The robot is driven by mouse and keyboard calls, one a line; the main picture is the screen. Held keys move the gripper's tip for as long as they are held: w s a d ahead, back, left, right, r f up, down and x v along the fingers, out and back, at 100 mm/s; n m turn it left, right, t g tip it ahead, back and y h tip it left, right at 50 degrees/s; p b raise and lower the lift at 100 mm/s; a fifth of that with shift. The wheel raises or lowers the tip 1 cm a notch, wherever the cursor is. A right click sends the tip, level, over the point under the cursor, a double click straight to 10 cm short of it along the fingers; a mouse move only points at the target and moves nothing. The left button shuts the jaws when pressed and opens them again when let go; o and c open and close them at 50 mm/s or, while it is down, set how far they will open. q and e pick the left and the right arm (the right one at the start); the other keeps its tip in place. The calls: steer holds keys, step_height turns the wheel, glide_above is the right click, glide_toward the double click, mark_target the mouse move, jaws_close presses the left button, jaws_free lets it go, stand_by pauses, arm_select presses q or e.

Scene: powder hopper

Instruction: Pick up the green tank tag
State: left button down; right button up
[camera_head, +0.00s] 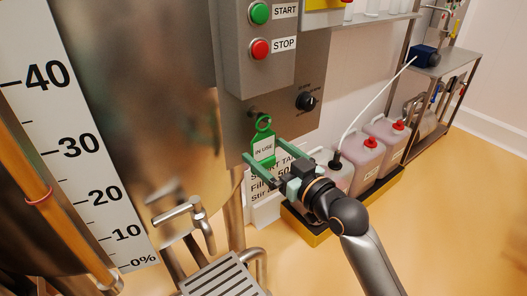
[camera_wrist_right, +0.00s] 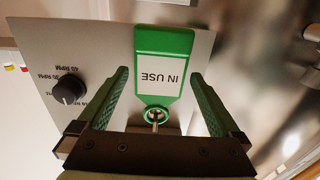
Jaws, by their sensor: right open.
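The green tank tag (camera_head: 264,146) has a white "IN USE" label and a ring at its top. It hangs on the grey control panel below the START and STOP buttons. In the right wrist view the tag (camera_wrist_right: 163,62) appears upside down, its ring around a small metal hook (camera_wrist_right: 155,122). My right gripper (camera_head: 262,154) is open at the tag. In the wrist view its two green fingers (camera_wrist_right: 160,82) stand on either side of the tag, with visible gaps on both sides. My left gripper is not in view.
A black speed knob (camera_head: 306,101) sits on the panel right of the tag. A text sign (camera_head: 262,187) is partly hidden behind my gripper. The steel hopper (camera_head: 140,90) stands to the left. Pink-filled canisters (camera_head: 359,160) stand in a tray at right.

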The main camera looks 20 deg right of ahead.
steer(key=shift+x, duration=1.1)
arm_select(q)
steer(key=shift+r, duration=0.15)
arm_select(e)
steer(key=c, duration=1.2)
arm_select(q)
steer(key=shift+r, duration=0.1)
